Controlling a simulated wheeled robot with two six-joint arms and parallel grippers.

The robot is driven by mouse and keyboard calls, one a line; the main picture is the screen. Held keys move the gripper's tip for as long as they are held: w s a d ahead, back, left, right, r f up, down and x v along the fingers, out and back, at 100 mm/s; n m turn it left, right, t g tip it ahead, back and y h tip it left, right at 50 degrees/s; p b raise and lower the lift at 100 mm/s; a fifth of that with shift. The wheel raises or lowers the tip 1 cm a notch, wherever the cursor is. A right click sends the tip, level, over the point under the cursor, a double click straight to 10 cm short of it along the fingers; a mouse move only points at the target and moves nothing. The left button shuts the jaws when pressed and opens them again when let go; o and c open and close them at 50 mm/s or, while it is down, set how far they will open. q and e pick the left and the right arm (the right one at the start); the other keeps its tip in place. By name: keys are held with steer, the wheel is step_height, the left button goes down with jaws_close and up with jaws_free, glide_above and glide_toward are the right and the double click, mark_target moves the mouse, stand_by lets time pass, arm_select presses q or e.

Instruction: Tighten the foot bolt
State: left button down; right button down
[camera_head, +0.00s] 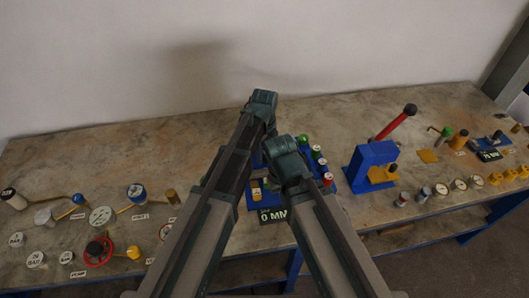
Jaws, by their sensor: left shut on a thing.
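A blue fixture (328,189) with a black "0 MM" display (273,215) stands at the middle of the bench, partly covered by my arms. Green, red and white capped parts line its right side, and a small yellow part (256,194) sits at its left front. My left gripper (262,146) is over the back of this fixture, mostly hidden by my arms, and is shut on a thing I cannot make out. My right wrist hangs over the fixture's middle; its fingers are hidden. I cannot pick out the foot bolt.
A blue press (371,168) with a red, black-knobbed lever stands to the right. Gauges, labels and small parts lie along the bench's right front. At the left are a red ring (98,252), blue-capped parts and round labels. The back left of the bench (110,150) is clear.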

mark_target(264, 154)
arm_select(q)
steer(key=shift+c, duration=1.3)
jaws_free()
steer(key=shift+r, duration=0.15)
step_height(264, 154, up, 14)
steer(key=p, duration=1.4)
steer(key=shift+f, duration=0.2)
steer(key=shift+a, duration=0.1)
